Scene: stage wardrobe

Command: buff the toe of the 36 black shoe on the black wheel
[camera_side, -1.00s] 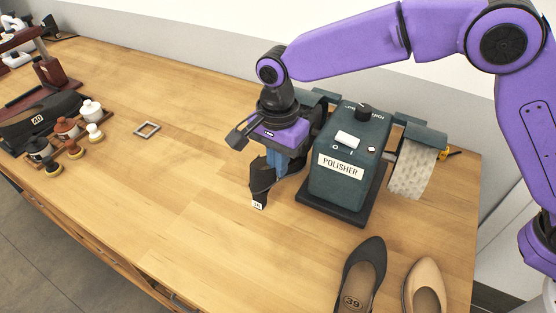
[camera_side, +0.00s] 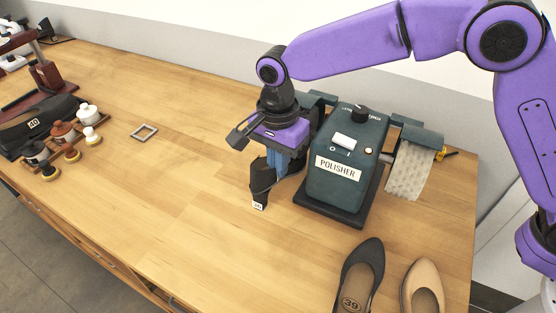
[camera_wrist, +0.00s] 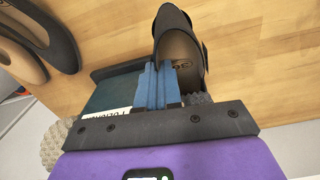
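The black shoe (camera_side: 262,176) hangs toe up from my gripper (camera_side: 283,160), its heel low with a white tag that seems to read 36. In the wrist view, the shoe (camera_wrist: 172,22) shows its tan insole and a strap. My gripper's blue fingers (camera_wrist: 157,85) are shut on the shoe's side. The toe end is mostly hidden by my gripper. The green polisher (camera_side: 338,190) stands just right of the shoe. A dark ridged edge, perhaps the black wheel (camera_wrist: 200,98), shows beside the toe end in the wrist view; whether they touch is unclear.
A pale wheel (camera_side: 410,172) is on the polisher's right side. A black shoe marked 39 (camera_side: 362,270) and a beige shoe (camera_side: 424,285) lie in front. A square frame (camera_side: 144,132), several pots and brushes, and a shoe marked 40 (camera_side: 40,125) are left.

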